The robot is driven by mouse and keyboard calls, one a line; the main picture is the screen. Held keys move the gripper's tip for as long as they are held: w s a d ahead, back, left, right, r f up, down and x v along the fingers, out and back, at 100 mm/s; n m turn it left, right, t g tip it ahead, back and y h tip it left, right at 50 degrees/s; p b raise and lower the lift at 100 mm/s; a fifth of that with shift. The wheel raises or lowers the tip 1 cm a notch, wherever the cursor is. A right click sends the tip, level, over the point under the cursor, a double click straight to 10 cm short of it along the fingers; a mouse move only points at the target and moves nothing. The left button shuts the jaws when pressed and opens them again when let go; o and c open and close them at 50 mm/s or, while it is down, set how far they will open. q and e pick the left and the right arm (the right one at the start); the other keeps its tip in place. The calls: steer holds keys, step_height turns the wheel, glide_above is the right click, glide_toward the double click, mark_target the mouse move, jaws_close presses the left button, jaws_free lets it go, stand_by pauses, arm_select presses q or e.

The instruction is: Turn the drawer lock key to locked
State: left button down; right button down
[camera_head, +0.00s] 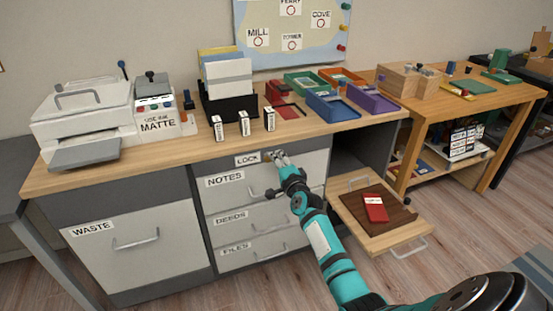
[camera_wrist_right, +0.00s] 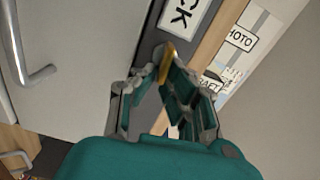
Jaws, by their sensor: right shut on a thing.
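The drawer lock key (camera_wrist_right: 168,62) is a small brass-coloured piece at the front of the dark strip above the drawers, seen in the wrist view. My right gripper (camera_head: 279,158) reaches this strip just right of the white LOCK label (camera_head: 247,159). In the wrist view the right gripper (camera_wrist_right: 168,78) has its fingertips closed on the key, and they partly hide it. The key's turn angle cannot be told. Below is the NOTES drawer (camera_head: 238,196), which looks shut. My left gripper is not in view.
The DEEDS drawer (camera_head: 252,219) and FILES drawer (camera_head: 262,246) look shut. To the right, a wooden pull-out tray (camera_head: 352,217) sticks out with a red booklet (camera_head: 375,208) on it. Three labelled blocks stand on the desktop (camera_head: 180,157) above the lock.

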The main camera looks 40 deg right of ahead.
steer(key=shift+f+m, duration=0.1)
steer(key=shift+m, duration=0.4)
steer(key=c, duration=1.4)
jaws_free()
steer(key=shift+d, duration=0.1)
steer(key=shift+c, duration=0.2)
steer(key=v, duration=1.2)
